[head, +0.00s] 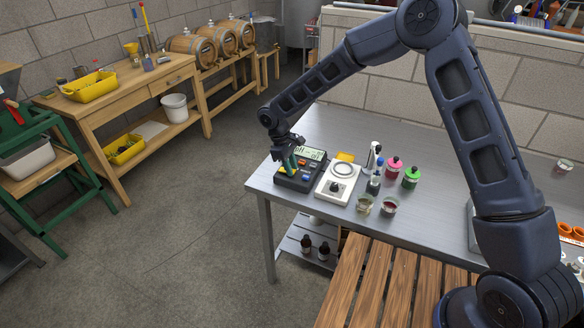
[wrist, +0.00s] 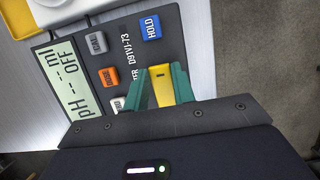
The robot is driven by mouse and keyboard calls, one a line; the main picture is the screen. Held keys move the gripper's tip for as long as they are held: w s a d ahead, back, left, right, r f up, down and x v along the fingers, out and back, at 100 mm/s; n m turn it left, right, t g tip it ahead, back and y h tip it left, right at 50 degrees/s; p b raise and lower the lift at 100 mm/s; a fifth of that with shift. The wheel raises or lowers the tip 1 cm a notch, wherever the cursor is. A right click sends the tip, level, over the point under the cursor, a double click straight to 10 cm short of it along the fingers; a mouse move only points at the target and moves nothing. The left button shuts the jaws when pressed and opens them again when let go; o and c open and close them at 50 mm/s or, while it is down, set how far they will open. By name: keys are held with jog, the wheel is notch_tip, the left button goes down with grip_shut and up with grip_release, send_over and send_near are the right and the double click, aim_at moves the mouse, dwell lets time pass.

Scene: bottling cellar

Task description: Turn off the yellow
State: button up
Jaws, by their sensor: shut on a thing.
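The dark meter (head: 298,183) stands at the left end of the metal bench. In the wrist view its dark face (wrist: 134,50) carries a display (wrist: 76,88) that shows pH and OFF. A yellow switch (wrist: 160,92) sits on the face near its edge, beside the orange, grey and blue buttons. My gripper (head: 291,160) is down at the meter. In the wrist view its green fingers (wrist: 162,84) stand on both sides of the yellow switch, shut on it. The switch's lower end is hidden by my gripper.
A white stirrer (head: 338,186) stands right beside the meter. Small bottles, including a pink-capped one (head: 393,168) and a green-capped one (head: 411,177), and beakers (head: 364,204) stand further right. The bench (head: 400,142) behind them is clear.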

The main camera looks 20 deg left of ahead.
aim_at(282, 169)
dwell(0.4)
jog(key=o, duration=1)
jog(key=shift+a, duration=0.1)
jog(key=shift+v, duration=5.35)
jog(key=shift+a, duration=0.15)
